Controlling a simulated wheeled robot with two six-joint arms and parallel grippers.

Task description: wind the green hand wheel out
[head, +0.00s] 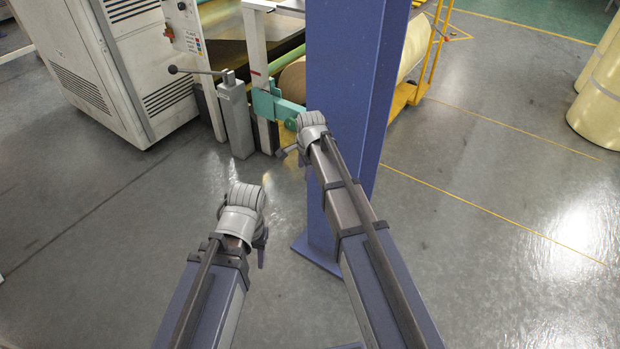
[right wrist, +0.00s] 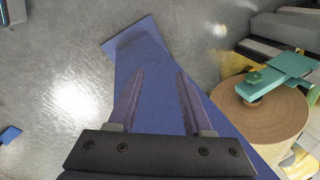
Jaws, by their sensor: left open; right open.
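The green hand wheel (right wrist: 254,78) is small and sits on a teal bracket (right wrist: 275,84) in front of a brown roll, at the right of the right wrist view. In the head view the bracket (head: 272,105) stands left of the blue post, and the wheel (head: 290,124) is partly hidden by my right wrist. My right gripper (right wrist: 156,75) is open and empty, to the left of the wheel and apart from it. In the head view it (head: 284,153) shows only in part, close to the bracket. My left gripper (head: 262,258) is open, low over the floor, mostly hidden behind its wrist.
A thick blue post (head: 350,60) stands right beside the bracket and close to my right arm. A grey pedestal with a lever (head: 236,115) and a white cabinet (head: 105,60) stand to the left. Cream rolls (head: 600,105) are at far right.

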